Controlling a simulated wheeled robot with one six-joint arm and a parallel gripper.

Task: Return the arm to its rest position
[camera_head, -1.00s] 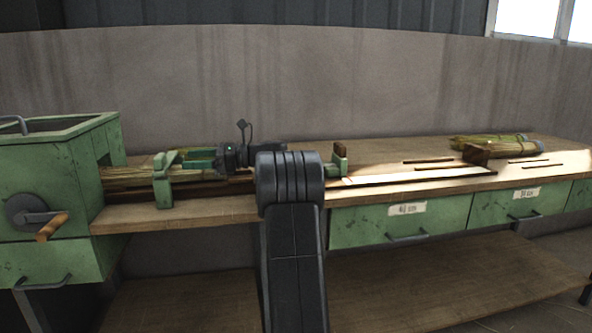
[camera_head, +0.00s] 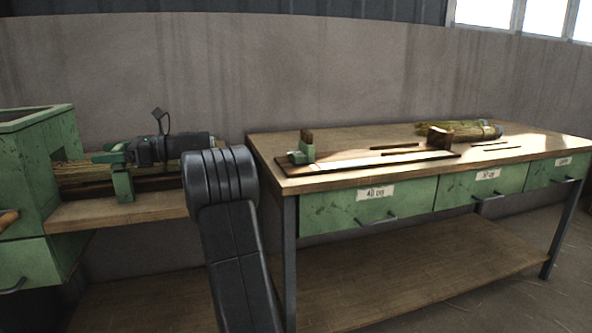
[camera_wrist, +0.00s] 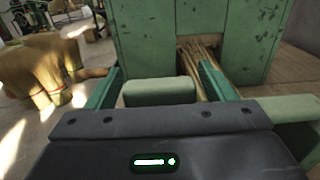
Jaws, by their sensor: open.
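My gripper (camera_head: 108,156) shows at the left in the head view, low over the left bench, beside a green post (camera_head: 123,185). In the wrist view its two green fingers (camera_wrist: 160,80) are spread apart. A pale green block (camera_wrist: 160,91) shows between them; I cannot tell whether they touch it. A straw bundle (camera_head: 75,171) lies along the bench toward the green machine box (camera_head: 45,150). In the wrist view the straw (camera_wrist: 200,65) runs into the box's opening. My dark arm (camera_head: 228,235) stands in front of the bench, bent, and hides part of it.
A wooden table (camera_head: 275,170) with green drawers stands at the right, bearing a stop rail and a tied straw bundle (camera_head: 455,130). A gap separates it from the left bench (camera_head: 150,208). A wooden crank handle (camera_head: 8,218) sticks out at the far left. A wall stands behind.

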